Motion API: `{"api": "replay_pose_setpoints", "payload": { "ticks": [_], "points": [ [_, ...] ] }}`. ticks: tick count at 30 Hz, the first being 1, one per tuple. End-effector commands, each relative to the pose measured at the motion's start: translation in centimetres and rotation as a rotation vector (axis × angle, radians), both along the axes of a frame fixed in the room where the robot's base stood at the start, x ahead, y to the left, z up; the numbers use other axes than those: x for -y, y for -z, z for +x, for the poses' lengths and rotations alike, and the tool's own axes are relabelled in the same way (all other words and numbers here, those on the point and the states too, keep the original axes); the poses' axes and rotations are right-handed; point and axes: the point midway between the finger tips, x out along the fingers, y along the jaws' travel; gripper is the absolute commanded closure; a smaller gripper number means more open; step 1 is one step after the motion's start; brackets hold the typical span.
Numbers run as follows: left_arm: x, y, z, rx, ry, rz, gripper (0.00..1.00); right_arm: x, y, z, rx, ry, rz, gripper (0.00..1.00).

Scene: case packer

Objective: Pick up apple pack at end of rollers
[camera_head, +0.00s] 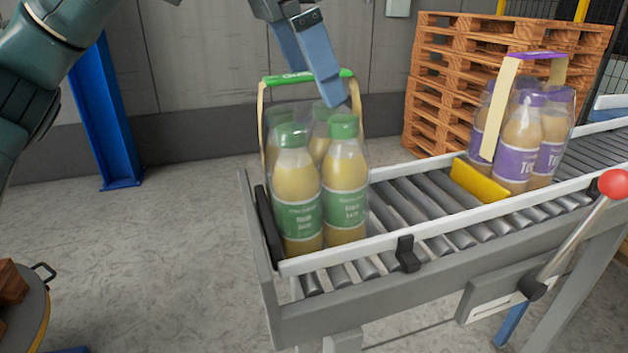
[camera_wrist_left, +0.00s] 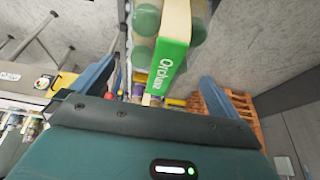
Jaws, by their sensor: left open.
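The apple pack (camera_head: 321,190) stands upright at the near left end of the rollers. It holds several bottles of yellow juice with green caps and green labels. A carry band with a green top (camera_head: 290,78) arches over it. My left gripper (camera_head: 318,88) is open at the top of this band, one blue finger in front of it and the other partly behind. In the left wrist view, the green band top (camera_wrist_left: 172,60) lies between the two spread fingers, with green caps beyond it. I cannot tell whether the fingers touch it. My right gripper is not in view.
A purple-capped pack (camera_head: 523,135) stands farther up the rollers (camera_head: 420,200), behind a yellow stop (camera_head: 478,181). White rails (camera_head: 470,217) flank the rollers. A red-knobbed lever (camera_head: 612,183) rises at the right. Wooden pallets (camera_head: 440,90) stand behind; a blue post (camera_head: 107,120) stands left.

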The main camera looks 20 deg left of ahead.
Motion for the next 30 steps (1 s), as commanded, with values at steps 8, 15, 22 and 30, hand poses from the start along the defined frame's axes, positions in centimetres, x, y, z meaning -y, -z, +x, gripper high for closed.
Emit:
{"api": "replay_pose_setpoints", "payload": {
  "ticks": [8, 15, 22, 30],
  "points": [
    [1.1, 3.0, 0.8, -0.001, 0.000, 0.001, 0.00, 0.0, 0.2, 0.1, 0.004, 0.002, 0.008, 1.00],
    [1.2, 3.0, 0.8, 0.000, 0.000, 0.000, 0.01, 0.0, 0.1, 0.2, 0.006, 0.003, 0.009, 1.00],
    [1.2, 3.0, 0.8, 0.000, 0.000, 0.000, 0.20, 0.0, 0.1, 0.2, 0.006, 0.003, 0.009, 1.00],
    [1.2, 3.0, 0.8, 0.000, 0.000, 0.000, 0.42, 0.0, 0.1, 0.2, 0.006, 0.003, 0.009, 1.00]
  ]
}}
